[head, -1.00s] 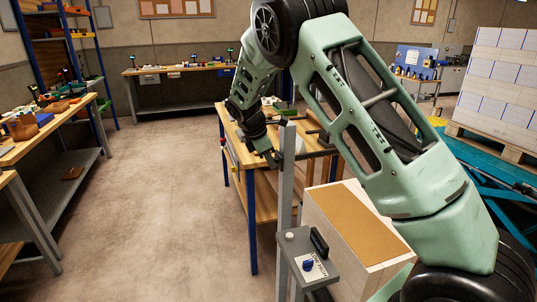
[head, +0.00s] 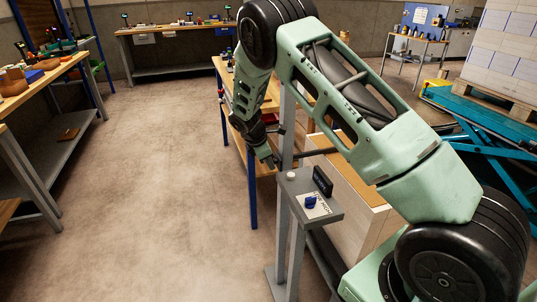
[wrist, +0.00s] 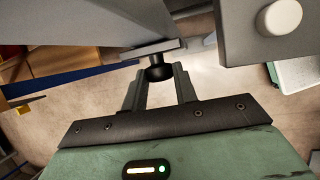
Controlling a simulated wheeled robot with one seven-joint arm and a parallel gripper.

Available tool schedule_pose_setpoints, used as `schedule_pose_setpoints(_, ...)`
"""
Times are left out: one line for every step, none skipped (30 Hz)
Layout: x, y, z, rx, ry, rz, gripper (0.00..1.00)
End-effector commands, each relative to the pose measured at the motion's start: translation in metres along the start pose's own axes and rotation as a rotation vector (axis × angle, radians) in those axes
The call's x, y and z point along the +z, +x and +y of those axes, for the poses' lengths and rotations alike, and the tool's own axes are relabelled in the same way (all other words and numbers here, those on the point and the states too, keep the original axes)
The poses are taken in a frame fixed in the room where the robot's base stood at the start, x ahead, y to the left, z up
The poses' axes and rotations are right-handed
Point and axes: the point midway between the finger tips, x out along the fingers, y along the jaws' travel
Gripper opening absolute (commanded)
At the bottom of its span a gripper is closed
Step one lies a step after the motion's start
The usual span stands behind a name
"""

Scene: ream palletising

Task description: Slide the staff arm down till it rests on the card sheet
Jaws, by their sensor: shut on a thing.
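The grey upright staff (head: 287,115) stands beside a white stack of reams (head: 352,212). The dark staff arm (head: 318,152) reaches right from the staff toward the stack. The brown card sheet (head: 368,187) lies on top of the stack, partly hidden by my arm. I cannot tell if the staff arm touches the sheet. My gripper (head: 272,162) is at the staff, left of the stack. In the wrist view its fingers (wrist: 160,88) are shut on a black knob (wrist: 158,70) under a grey bracket.
A wooden workbench (head: 232,100) is behind. A teal lift (head: 490,135) bears a loaded pallet at right. The floor at left centre is clear.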

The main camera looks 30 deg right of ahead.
Motion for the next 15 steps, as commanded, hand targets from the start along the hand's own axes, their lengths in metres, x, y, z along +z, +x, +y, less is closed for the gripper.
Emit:
schedule_pose_setpoints(-0.0021,0.0039,-0.0013,-0.002,-0.001,0.000,0.00)
schedule_pose_setpoints(-0.0025,0.0047,-0.0014,-0.001,-0.001,0.000,0.00)
schedule_pose_setpoints(-0.0028,0.0054,-0.0015,-0.001,-0.001,0.000,0.00)
schedule_pose_setpoints(-0.0030,0.0057,-0.0015,-0.001,-0.001,0.000,0.00)
schedule_pose_setpoints(-0.0031,0.0058,-0.0015,-0.001,-0.001,0.001,0.00)
schedule_pose_setpoints(-0.0031,0.0059,-0.0015,-0.001,-0.001,0.001,0.00)
schedule_pose_setpoints(-0.0032,0.0058,-0.0015,-0.001,-0.001,0.001,0.00)
schedule_pose_setpoints(-0.0031,0.0058,-0.0015,-0.001,-0.001,0.001,0.00)
schedule_pose_setpoints(-0.0031,0.0057,-0.0015,-0.001,-0.001,0.001,0.00)
schedule_pose_setpoints(-0.0032,0.0058,-0.0016,-0.001,-0.001,0.001,0.00)
schedule_pose_setpoints(-0.0032,0.0058,-0.0016,-0.001,-0.001,0.001,0.00)
schedule_pose_setpoints(-0.0032,0.0058,-0.0016,-0.001,-0.001,0.001,0.00)
schedule_pose_setpoints(-0.0033,0.0058,-0.0016,-0.001,-0.001,0.001,0.00)
schedule_pose_setpoints(-0.0033,0.0058,-0.0016,-0.001,-0.001,0.001,0.31)
schedule_pose_setpoints(-0.0034,0.0058,-0.0016,-0.001,-0.001,0.001,0.42)
